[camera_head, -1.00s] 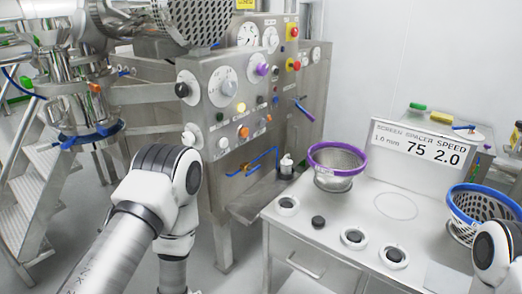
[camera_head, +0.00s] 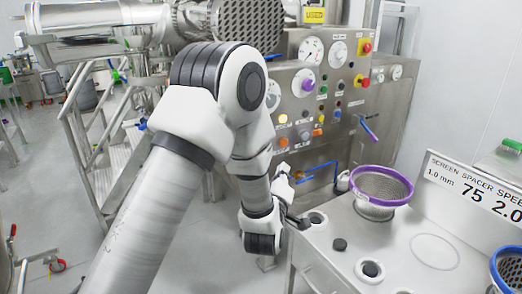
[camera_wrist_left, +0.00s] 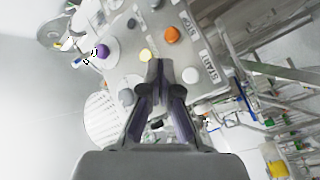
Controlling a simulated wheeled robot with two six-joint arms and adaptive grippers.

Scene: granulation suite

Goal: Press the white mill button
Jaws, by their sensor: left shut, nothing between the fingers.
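In the left wrist view a white button (camera_wrist_left: 189,75) sits on the steel control panel, between an orange button (camera_wrist_left: 172,34) and a START label (camera_wrist_left: 211,68). My left gripper (camera_wrist_left: 164,84) is shut and empty, its dark fingertips pointing at the panel just beside the white button in the picture. A gap to the panel cannot be measured. The white button cannot be made out for certain there. My right gripper is out of view.
A purple-rimmed screen (camera_head: 381,184) stands on the steel bench (camera_head: 398,240). A blue pipe handle (camera_head: 316,174) projects below the buttons.

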